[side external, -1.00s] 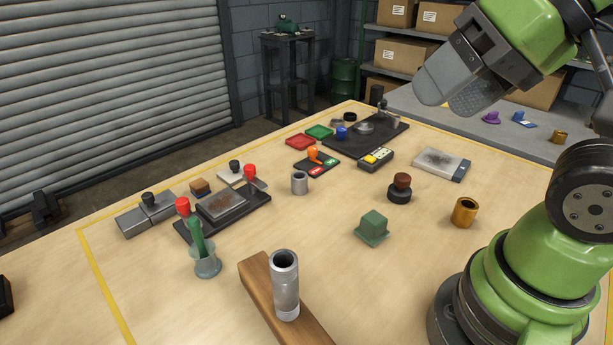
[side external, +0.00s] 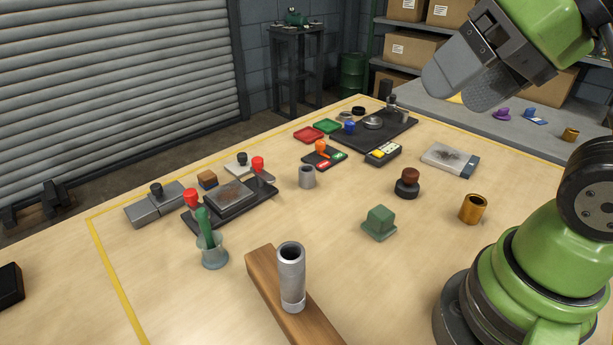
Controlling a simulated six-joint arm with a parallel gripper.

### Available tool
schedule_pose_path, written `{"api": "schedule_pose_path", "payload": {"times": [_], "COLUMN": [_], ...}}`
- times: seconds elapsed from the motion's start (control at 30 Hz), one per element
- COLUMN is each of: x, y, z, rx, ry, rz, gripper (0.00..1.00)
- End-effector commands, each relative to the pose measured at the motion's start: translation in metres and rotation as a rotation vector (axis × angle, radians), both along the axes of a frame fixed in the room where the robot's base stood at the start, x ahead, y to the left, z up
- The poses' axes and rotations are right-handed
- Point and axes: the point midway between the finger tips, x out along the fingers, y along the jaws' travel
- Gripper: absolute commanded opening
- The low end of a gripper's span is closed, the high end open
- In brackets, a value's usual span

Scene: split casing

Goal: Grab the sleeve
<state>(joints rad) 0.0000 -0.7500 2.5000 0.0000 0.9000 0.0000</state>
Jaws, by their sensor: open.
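Several hollow cylinders could be the sleeve, and I cannot tell which one is meant. A tall silver-grey tube (side external: 291,280) stands upright on a wooden bar (side external: 262,270) at the front. A short grey ring-like cylinder (side external: 307,177) stands upright on the table near the middle. A short brass-coloured cylinder (side external: 473,209) stands on the right side, close to my arm's base. My gripper (side external: 464,92) is at the upper right, high above the table, tilted, open and empty. It is well apart from all of these cylinders.
A clear cup (side external: 214,254) with a green-handled tool stands at front left. A green block (side external: 379,222) and a dark stamp-like piece (side external: 407,184) lie mid-right. A black plate with red knobs (side external: 194,223) is at left. Bare table surrounds the green block.

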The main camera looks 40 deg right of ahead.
Motion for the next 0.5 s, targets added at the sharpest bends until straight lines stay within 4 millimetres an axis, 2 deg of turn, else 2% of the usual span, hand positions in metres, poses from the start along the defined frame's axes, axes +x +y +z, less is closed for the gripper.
{"api": "schedule_pose_path", "payload": {"times": [0.17,0.27,0.37,0.5], "x": [0.009,0.030,0.063,0.114], "y": [-0.002,-0.007,-0.015,-0.025], "z": [0.002,0.005,0.005,-0.006], "rx": [-0.001,-0.008,-0.019,-0.046], "ry": [0.025,0.075,0.139,0.216], "rz": [-0.023,-0.076,-0.155,-0.275], "gripper": [0.70,0.70,0.70,0.70]}}
